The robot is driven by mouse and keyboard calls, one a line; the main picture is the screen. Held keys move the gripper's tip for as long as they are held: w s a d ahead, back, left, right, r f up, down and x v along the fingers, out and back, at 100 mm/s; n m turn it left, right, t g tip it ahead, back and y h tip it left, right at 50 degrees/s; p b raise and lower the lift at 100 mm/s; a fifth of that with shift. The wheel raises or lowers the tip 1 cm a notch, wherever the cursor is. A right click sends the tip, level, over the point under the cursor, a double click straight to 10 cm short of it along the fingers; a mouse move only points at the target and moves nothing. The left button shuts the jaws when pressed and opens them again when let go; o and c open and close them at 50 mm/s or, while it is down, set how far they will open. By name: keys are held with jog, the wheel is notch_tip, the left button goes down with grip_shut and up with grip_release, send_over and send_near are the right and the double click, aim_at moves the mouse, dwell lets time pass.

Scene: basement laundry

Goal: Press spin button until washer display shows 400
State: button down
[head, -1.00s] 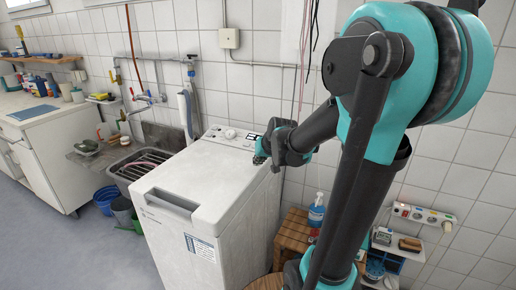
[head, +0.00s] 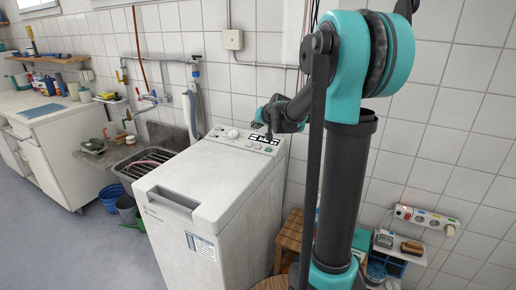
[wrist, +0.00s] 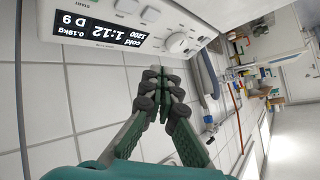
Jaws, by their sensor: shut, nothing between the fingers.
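The white top-loading washer (head: 185,180) stands by the tiled wall with its control panel along the back of its top. Its lit black display (head: 264,140) is plain in the wrist view (wrist: 92,34), upside down, reading "cold", "1200", "1:12", "0.19kg" and "D 9". My gripper (head: 267,128) is above the back of the panel, close to the display. In the wrist view its fingers (wrist: 163,74) are together and empty, seemingly apart from the buttons.
A sink (head: 150,156) is left of the washer, with buckets (head: 110,198) on the floor. A wooden stool (head: 290,238) stands to the washer's right. A grey hose (head: 198,112) and a wall pipe run behind. A power strip (head: 426,218) hangs at right.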

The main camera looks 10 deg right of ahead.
aim_at(258, 150)
jog(key=shift+f, duration=0.15)
jog(key=shift+w+d+f, duration=0.25)
jog(key=shift+w+f, duration=0.1)
jog(key=shift+f, duration=1)
jog(key=shift+w+d+f, duration=0.2)
jog(key=shift+w+f, duration=0.1)
jog(key=shift+f, duration=1.1)
jog(key=shift+w+d+f, duration=0.25)
jog(key=shift+w+f, duration=0.1)
jog(key=shift+f, duration=1)
jog(key=shift+w+d+f, duration=0.1)
jog(key=shift+f, duration=0.25)
jog(key=shift+f, duration=0.35)
jog(key=shift+r, duration=0.75)
